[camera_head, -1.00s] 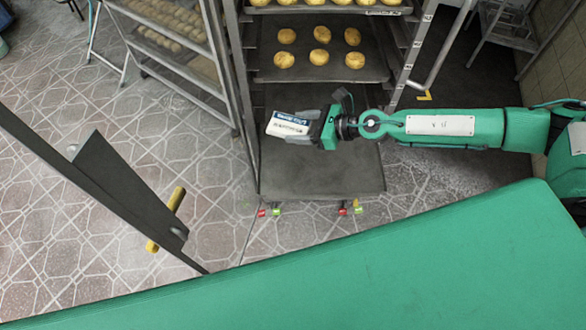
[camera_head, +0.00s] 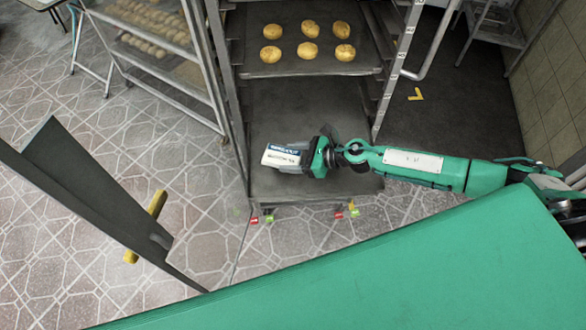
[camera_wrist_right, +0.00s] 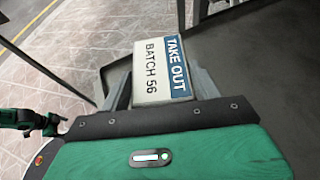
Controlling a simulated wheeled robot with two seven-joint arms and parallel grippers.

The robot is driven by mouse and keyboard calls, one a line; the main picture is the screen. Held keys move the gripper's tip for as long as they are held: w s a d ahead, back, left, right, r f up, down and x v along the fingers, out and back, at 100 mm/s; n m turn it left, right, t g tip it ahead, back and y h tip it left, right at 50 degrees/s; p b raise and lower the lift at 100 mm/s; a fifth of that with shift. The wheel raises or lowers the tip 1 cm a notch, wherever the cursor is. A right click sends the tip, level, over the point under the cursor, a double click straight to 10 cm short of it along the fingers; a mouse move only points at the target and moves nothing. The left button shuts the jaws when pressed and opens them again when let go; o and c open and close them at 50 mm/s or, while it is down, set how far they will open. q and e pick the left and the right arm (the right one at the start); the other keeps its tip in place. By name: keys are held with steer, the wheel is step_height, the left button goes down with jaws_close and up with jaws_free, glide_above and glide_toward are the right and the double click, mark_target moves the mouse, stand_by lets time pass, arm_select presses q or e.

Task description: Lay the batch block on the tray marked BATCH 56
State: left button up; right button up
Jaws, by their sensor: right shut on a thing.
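The batch block (camera_wrist_right: 162,70) is white with a blue band, and reads TAKE OUT and BATCH 56 in the right wrist view. My right gripper (camera_head: 300,158) is shut on it, with one finger on each side. In the head view the block (camera_head: 282,157) is over the left part of a bare dark tray (camera_head: 285,115) low in the rack. I cannot tell whether the block touches the tray. No BATCH 56 mark shows on the tray itself.
A tray with several buns (camera_head: 306,68) sits above the bare tray in the metal rack (camera_head: 237,95). Another rack (camera_head: 165,45) with bread stands at the left. A dark panel with a yellow handle (camera_head: 146,226) is at the front left. Tiled floor (camera_head: 110,160) is clear between.

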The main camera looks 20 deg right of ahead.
step_height(320, 180, down, 4)
steer(key=shift+f+b, duration=0.15)
steer(key=shift+b, duration=0.35)
steer(key=shift+f, duration=0.25)
arm_select(q)
steer(key=shift+w+d+f, duration=0.1)
steer(key=shift+w, duration=0.7)
